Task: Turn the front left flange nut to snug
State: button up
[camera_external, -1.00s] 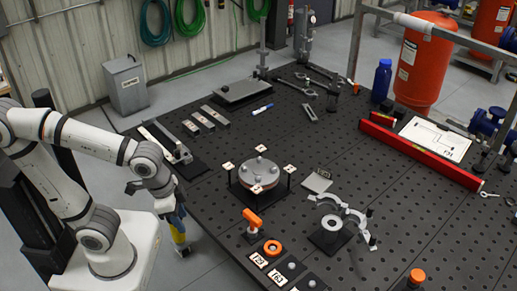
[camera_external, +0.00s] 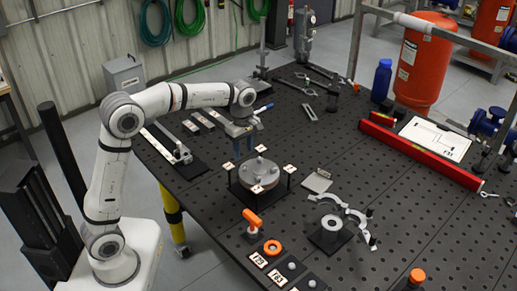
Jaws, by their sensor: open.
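The round grey flange (camera_external: 259,174) sits in a black stand with small white tagged posts around it, in the middle left of the perforated table. Several nuts or bolt heads show on its top; which one is the front left nut is too small to tell. My gripper (camera_external: 243,148) points down just behind and to the left of the flange, above the table.
An orange-handled tool (camera_external: 252,219) and an orange ring (camera_external: 272,247) stand in front of the flange. A ring fixture with curved arms (camera_external: 331,223) is to the right. A red level (camera_external: 420,155) and a blue bottle (camera_external: 382,80) are further right. Metal bars (camera_external: 199,119) lie behind left.

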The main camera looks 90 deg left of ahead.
aim_at(244, 166)
notch_tip(244, 166, down, 7)
jog(key=shift+d+r, duration=0.1)
jog(key=shift+c, duration=0.4)
grip_shut()
